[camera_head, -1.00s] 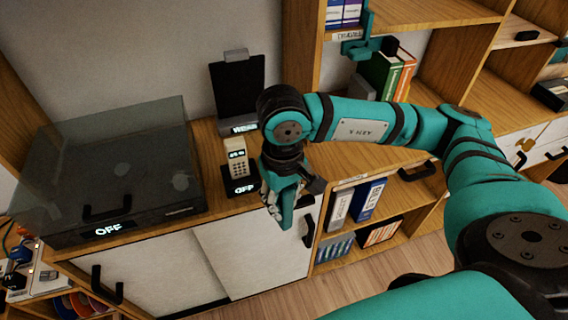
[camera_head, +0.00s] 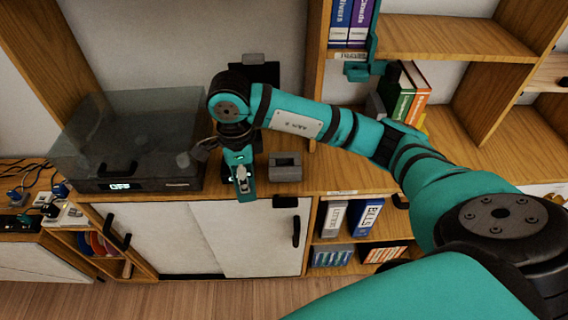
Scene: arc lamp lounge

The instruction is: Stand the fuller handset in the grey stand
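My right gripper (camera_head: 243,186) points down over the front part of the cabinet top, left of a small grey block with a dark opening (camera_head: 285,172), which looks like the grey stand. The gripper and the grey block appear apart. I cannot tell whether its fingers are open or shut, or whether they hold anything. No handset can be made out now; my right wrist and gripper cover the area where a beige one was seen. My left gripper is not in view.
A smoky clear-lidded box (camera_head: 130,145) with an "OFF" display stands left on the cabinet top. A dark upright panel (camera_head: 266,76) is behind my arm. Shelves with binders (camera_head: 366,217) stand right. Cables and plugs (camera_head: 38,205) lie far left.

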